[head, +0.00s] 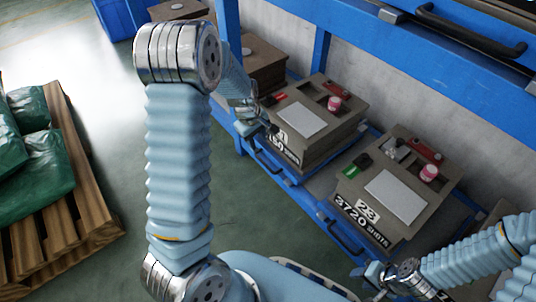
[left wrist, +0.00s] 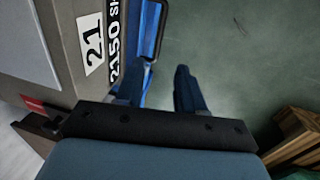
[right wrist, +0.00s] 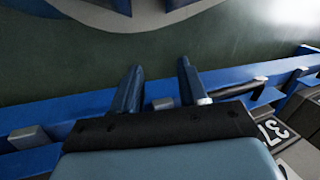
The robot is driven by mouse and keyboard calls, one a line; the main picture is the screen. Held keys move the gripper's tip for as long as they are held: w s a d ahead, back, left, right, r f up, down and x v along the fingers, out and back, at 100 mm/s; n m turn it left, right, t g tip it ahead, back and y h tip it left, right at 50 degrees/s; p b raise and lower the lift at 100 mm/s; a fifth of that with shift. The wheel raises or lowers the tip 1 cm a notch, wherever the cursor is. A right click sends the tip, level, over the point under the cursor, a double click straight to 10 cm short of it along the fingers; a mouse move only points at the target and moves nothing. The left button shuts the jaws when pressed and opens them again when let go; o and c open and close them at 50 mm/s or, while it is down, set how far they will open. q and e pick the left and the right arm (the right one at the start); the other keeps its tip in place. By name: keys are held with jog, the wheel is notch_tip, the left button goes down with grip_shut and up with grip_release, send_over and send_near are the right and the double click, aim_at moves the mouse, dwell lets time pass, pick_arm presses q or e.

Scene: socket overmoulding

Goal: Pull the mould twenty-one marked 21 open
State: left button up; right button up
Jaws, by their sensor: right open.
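Mould twenty-one (head: 322,145) is a grey-brown block with a pale plate on top, sitting on a blue tray at the blue rack. Its 21 label is partly covered in the head view and is clear in the left wrist view (left wrist: 92,42). The tray has a dark bar handle (head: 268,163) on its front, also seen in the left wrist view (left wrist: 157,38). My left gripper (head: 262,126) is open and empty, in front of the mould's label side and above the handle. My right gripper (head: 368,272) is open and empty near the rack's front at lower right.
Mould 23 (head: 372,222), marked 3720 shots, stands to the right on its own tray with a dark handle (head: 346,240). Another mould (head: 262,62) stands behind. A wooden pallet (head: 90,205) with green sacks (head: 40,165) is at left. The floor between is clear.

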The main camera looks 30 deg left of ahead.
aim_at(264, 163)
pick_arm(q)
jog(key=f+b, duration=0.1)
jog(key=f, duration=0.3)
jog(key=w+f+b, duration=0.1)
jog(key=f, duration=0.4)
jog(key=w+d+f+b, duration=0.1)
jog(key=f, duration=0.3)
jog(key=shift+w+f+b, duration=0.15)
jog(key=shift+f+b, duration=0.05)
jog(key=shift+b, duration=0.15)
grip_shut()
